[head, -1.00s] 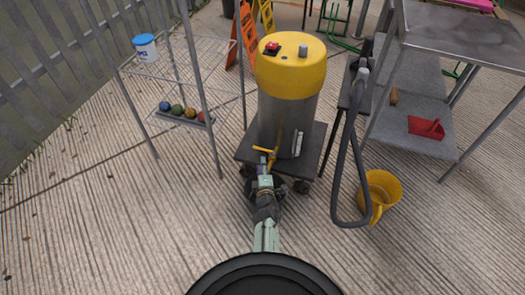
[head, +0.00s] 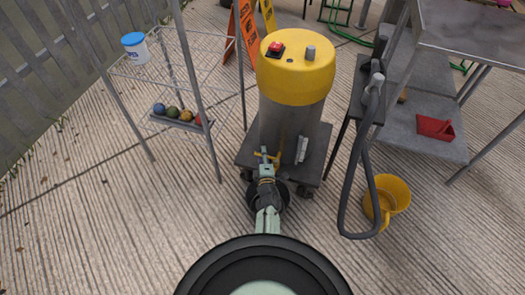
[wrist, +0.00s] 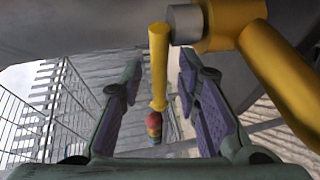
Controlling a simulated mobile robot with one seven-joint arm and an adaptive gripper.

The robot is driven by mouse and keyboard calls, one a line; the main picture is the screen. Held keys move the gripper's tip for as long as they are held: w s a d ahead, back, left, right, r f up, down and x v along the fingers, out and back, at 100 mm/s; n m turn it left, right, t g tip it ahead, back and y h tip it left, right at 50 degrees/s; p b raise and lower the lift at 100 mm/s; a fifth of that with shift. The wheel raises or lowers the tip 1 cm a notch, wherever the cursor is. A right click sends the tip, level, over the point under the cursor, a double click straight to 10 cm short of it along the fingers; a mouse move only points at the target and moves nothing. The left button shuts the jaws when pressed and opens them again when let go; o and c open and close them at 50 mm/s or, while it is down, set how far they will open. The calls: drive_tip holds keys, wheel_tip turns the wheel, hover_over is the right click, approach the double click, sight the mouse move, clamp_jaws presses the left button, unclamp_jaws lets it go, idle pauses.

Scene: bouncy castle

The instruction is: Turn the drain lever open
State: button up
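The drain lever (wrist: 158,65) is a yellow bar on a grey pivot at the yellow drain valve (wrist: 230,25). In the wrist view it lies between the two fingers of my gripper (wrist: 159,75), with a visible gap on each side. The fingers are open, with purple pads. In the head view my gripper (head: 267,158) is at the lower front of the vacuum's steel drum (head: 285,125), which has a yellow top. There the gripper hides much of the valve (head: 278,157), and the lever's angle is hard to tell.
The vacuum stands on a dark wheeled base (head: 312,160). A wire rack (head: 215,55) with a white tub (head: 136,50) and several balls (head: 172,112) is left. A grey hose (head: 346,205), yellow bucket (head: 392,192) and metal table (head: 475,30) are right.

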drive_tip(key=shift+s, duration=0.1)
drive_tip(key=shift+c, duration=0.5)
clamp_jaws()
idle(0.3)
